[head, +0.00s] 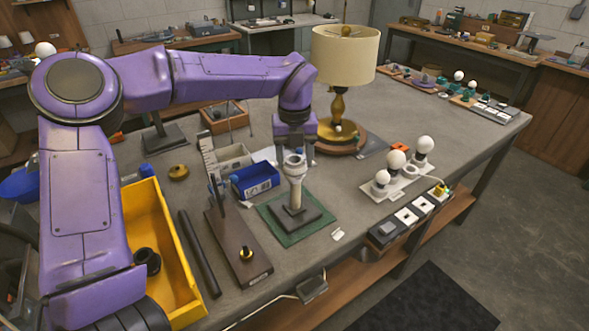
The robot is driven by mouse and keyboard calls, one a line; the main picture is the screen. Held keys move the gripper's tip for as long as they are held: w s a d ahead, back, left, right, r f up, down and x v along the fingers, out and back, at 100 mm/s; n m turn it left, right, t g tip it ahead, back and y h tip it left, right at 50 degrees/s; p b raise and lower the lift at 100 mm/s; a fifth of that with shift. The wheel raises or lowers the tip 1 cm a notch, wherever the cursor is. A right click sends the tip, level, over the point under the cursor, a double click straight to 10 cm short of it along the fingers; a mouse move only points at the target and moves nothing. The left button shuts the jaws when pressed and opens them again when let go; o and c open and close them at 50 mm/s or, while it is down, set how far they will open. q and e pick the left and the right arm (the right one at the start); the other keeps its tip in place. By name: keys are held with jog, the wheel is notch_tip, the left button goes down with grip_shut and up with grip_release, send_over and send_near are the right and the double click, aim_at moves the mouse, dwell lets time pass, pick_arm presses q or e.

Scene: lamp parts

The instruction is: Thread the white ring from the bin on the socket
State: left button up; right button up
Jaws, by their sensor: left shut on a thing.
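My left gripper (295,147) points down over a pale upright post with the socket (296,186) at its top. The post stands on a dark square base on a green mat (270,222). The gripper is shut on the white ring (294,161), which shows between the fingers at the top of the socket. I cannot tell whether the ring is around the socket or just above it. A blue bin (256,182) stands just left of the post. A yellow bin (172,262) at lower left holds a black round part (147,260). My right gripper is not in view.
A brass lamp with a cream shade (345,54) stands behind the post. White bulbs (396,160) and a switch strip (405,217) are at right. A brown stand (240,245) and black rod (199,254) lie at left.

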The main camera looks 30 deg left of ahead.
pick_arm(q)
jog(key=shift+s+f+m+p, duration=0.15)
jog(key=shift+m+p, duration=1.35)
jog(key=shift+s+f+m+p, duration=0.1)
jog(key=shift+f+m+p, duration=0.05)
jog(key=shift+m+p, duration=1.35)
jog(key=shift+f+m, duration=0.1)
jog(key=shift+m, duration=0.3)
jog(key=shift+d+m+p, duration=0.1)
jog(key=shift+m+p, duration=0.2)
jog(key=shift+p, duration=0.35)
jog(key=shift+m+p, duration=0.8)
jog(key=shift+p, duration=0.05)
jog(key=shift+m+p, duration=1.85)
jog(key=shift+m, duration=0.15)
jog(key=shift+f+m, duration=0.1)
jog(key=shift+m, duration=0.2)
